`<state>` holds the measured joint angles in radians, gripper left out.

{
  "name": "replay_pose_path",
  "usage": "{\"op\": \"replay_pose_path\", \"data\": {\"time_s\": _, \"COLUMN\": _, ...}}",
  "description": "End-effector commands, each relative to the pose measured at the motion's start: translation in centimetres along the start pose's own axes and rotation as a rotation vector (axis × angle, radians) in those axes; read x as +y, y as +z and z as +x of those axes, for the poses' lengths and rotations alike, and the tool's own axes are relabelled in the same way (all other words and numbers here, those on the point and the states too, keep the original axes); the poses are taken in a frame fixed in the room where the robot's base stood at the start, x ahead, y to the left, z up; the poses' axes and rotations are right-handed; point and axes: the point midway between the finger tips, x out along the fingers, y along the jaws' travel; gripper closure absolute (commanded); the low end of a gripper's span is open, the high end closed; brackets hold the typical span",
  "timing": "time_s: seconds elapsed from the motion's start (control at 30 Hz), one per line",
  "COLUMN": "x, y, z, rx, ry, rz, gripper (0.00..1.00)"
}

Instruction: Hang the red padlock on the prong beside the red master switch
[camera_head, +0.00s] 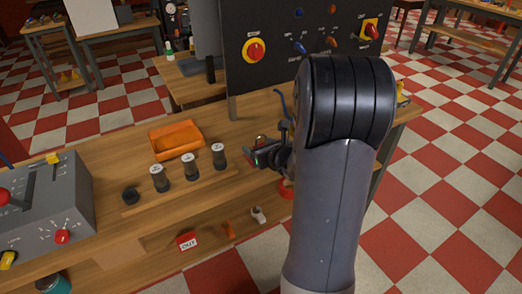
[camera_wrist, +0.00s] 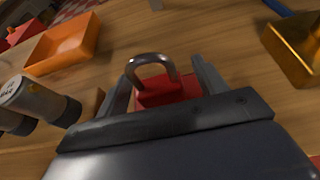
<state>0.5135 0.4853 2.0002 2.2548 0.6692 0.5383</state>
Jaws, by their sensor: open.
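The red padlock (camera_wrist: 165,90) stands on the wooden bench in the wrist view, its grey shackle arched upward. My gripper (camera_wrist: 160,72) is open, with one finger on each side of the padlock; I cannot tell if either touches it. In the head view my gripper (camera_head: 264,155) is low over the bench, and the padlock is not clearly visible there. The upright dark panel carries a red knob on a yellow disc (camera_head: 254,50) and a red knob on a yellow square (camera_head: 371,30). I cannot tell which is the master switch, and no prong is clearly visible.
An orange tray (camera_head: 176,139) and several dark-and-light cylinders (camera_head: 190,168) stand left of my gripper. A grey console (camera_head: 45,212) sits at the far left. A yellow-gold block (camera_wrist: 293,48) is right of the padlock in the wrist view. My arm hides the bench's right part.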

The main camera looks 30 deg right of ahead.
Motion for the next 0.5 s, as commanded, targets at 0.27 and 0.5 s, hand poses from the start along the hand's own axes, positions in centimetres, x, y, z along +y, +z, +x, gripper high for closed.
{"op": "replay_pose_path", "data": {"time_s": 0.27, "x": 0.05, "y": -0.01, "z": 1.37, "rx": 0.001, "ry": 0.0, "rz": -0.002, "gripper": 0.33}}
{"op": "replay_pose_path", "data": {"time_s": 0.5, "x": 0.04, "y": -0.01, "z": 1.33, "rx": 0.0, "ry": 0.0, "rz": -0.001, "gripper": 0.43}}
